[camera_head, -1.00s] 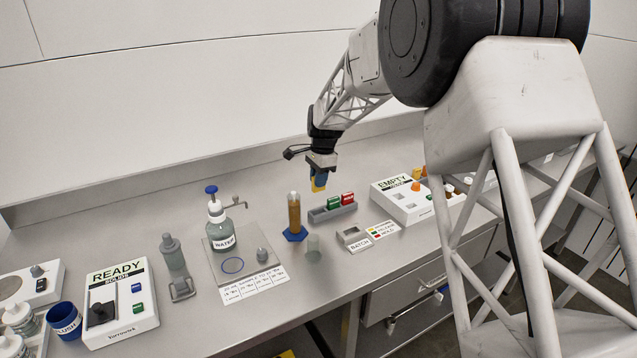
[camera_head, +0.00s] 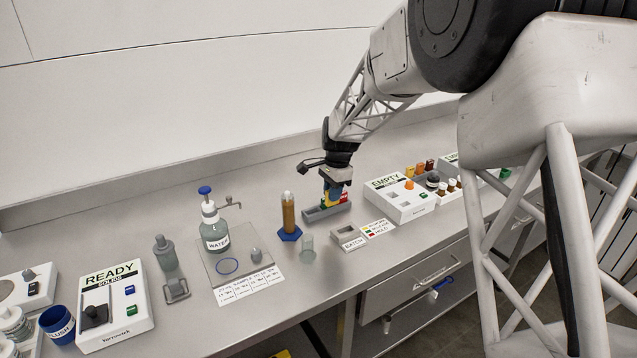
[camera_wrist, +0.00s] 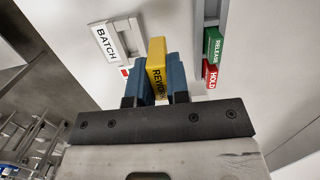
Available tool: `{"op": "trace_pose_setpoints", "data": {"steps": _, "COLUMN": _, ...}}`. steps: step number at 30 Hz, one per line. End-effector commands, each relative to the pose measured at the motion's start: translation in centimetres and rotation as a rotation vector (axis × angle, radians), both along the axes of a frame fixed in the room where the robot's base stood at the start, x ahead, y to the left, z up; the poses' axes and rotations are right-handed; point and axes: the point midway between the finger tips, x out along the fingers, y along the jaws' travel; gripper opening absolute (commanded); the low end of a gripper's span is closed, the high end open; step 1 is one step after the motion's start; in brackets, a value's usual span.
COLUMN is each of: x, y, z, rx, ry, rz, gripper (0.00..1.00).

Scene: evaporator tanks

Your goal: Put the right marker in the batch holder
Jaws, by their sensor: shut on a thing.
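My gripper (camera_wrist: 157,82) is shut on a yellow marker (camera_wrist: 157,66) lettered REWORK, held between its blue fingers. In the head view my gripper (camera_head: 334,190) with the yellow marker (camera_head: 326,198) appears in front of the grey rack (camera_head: 314,215) and partly covers it. The green RELEASE marker (camera_wrist: 213,46) and red HOLD marker (camera_wrist: 210,75) stand in that rack, to the right in the wrist view. The batch holder (camera_head: 347,238), a small grey block with a recess and a BATCH label, is right of and nearer than the rack. It also shows in the wrist view (camera_wrist: 108,33), upper left, apart from the marker.
A color legend card (camera_head: 378,229) lies beside the batch holder. An amber cylinder (camera_head: 288,213) on a blue base and a clear beaker (camera_head: 307,245) stand left of the holder. The EMPTY box (camera_head: 402,203) is to the right. The water bottle (camera_head: 213,232) stands farther left.

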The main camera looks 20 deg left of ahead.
Motion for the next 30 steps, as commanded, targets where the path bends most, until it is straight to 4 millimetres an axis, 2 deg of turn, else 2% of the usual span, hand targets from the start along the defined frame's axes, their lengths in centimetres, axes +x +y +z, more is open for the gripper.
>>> {"op": "trace_pose_setpoints", "data": {"steps": 3, "x": -1.4, "y": -2.5, "z": -0.5, "rx": -0.001, "ry": 0.001, "rz": -0.003, "gripper": 0.0}}
{"op": "trace_pose_setpoints", "data": {"steps": 9, "x": -2.8, "y": -4.6, "z": -1.2, "rx": 0.0, "ry": 0.0, "rz": 0.0, "gripper": 0.0}}
{"op": "trace_pose_setpoints", "data": {"steps": 30, "x": -3.0, "y": -4.9, "z": -1.5, "rx": 0.0, "ry": 0.0, "rz": 0.0, "gripper": 0.0}}
